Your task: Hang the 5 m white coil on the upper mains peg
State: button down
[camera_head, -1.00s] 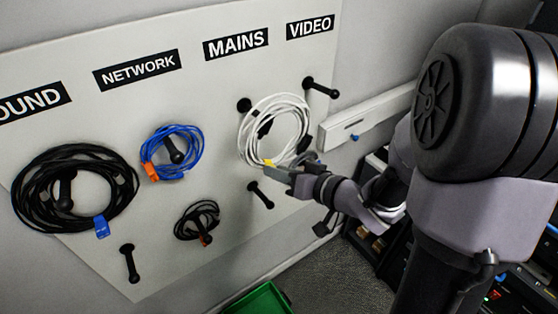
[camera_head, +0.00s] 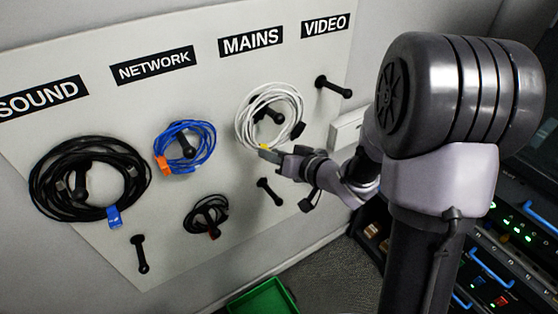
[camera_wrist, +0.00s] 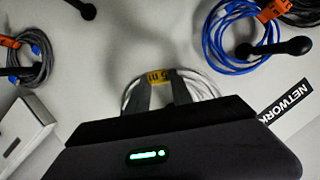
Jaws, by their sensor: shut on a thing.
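The white coil (camera_head: 299,105) hangs in front of the board under the MAINS label. Its yellow tag (camera_head: 264,146) is at the bottom of the ring and reads 5 m in the wrist view (camera_wrist: 157,77). My gripper (camera_head: 270,153) is shut on the coil beside the tag; its fingers also show in the wrist view (camera_wrist: 160,95). The upper mains peg (camera_head: 272,116) shows within the coil's opening. I cannot tell for sure how far the ring is over it. A black plug (camera_head: 298,130) hangs at the coil's right side.
The lower mains peg (camera_head: 268,190) is bare, below my gripper. A blue coil (camera_head: 203,148) hangs to the left, with a small dark coil (camera_head: 205,217) below it. A large black coil (camera_head: 75,165) is at far left. The video peg (camera_head: 333,87) is bare. A green bin (camera_head: 265,298) stands below.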

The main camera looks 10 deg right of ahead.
aim_at(265, 146)
jog(key=w, duration=0.2)
jog(key=w+a, duration=0.1)
jog(key=w, duration=0.1)
jog(key=shift+a+f, duration=0.1)
jog(key=shift+f, duration=0.2)
jog(key=shift+w+a+f+b, duration=0.15)
jog(key=shift+w+f+b, duration=0.2)
jog(key=shift+f+b, duration=0.4)
jog(key=shift+w+f+b, duration=0.1)
jog(key=shift+f+b, duration=0.65)
jog(key=shift+f, duration=0.1)
jog(key=c, duration=1.1)
grip_release()
jog(key=shift+o, duration=0.2)
